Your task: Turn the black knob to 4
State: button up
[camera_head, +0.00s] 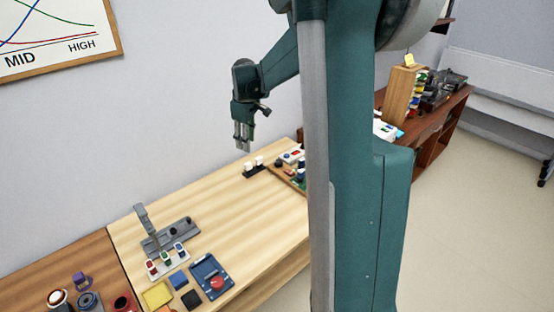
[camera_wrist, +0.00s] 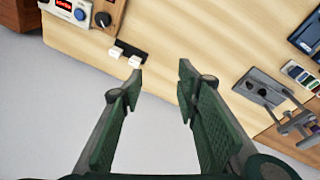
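The black knob (camera_wrist: 103,19) sits on a brown panel (camera_wrist: 110,8) at the top left of the wrist view. The number it points to is too small to read. In the head view my column hides much of that end of the table. My gripper (camera_head: 243,142) hangs above the table's back edge, in the air by the wall. In the wrist view my gripper (camera_wrist: 160,82) is open and empty, its fingers wide apart. The knob lies apart from it, beyond the left finger and lower down.
A white box with a red display and blue knob (camera_wrist: 80,14) stands beside the panel. Two white switches (camera_wrist: 127,55) on a black base are close by; they also show in the head view (camera_head: 254,166). A grey lever fixture (camera_head: 170,235) stands farther left. The wooden table (camera_head: 225,215) between is clear.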

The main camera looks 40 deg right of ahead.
jog(key=w+d+f+n+g+p, duration=0.1)
jog(key=w+d+f, duration=0.1)
jog(key=d+f, duration=0.3)
jog(key=w+d+f+p, duration=0.1)
jog(key=w+d+f, duration=0.1)
jog(key=d, duration=0.5)
jog(key=n+g, duration=0.1)
send_near(279, 161)
jog(key=shift+s+f+y+p, duration=0.1)
jog(key=shift+f+y+p, duration=0.2)
jog(key=shift+y, duration=0.1)
jog(key=shift+d+f, duration=0.25)
jog(key=shift+f, duration=0.1)
jog(key=shift+f+b, duration=0.35)
jog(key=shift+f, duration=3.45)
jog(key=c, duration=0.6)
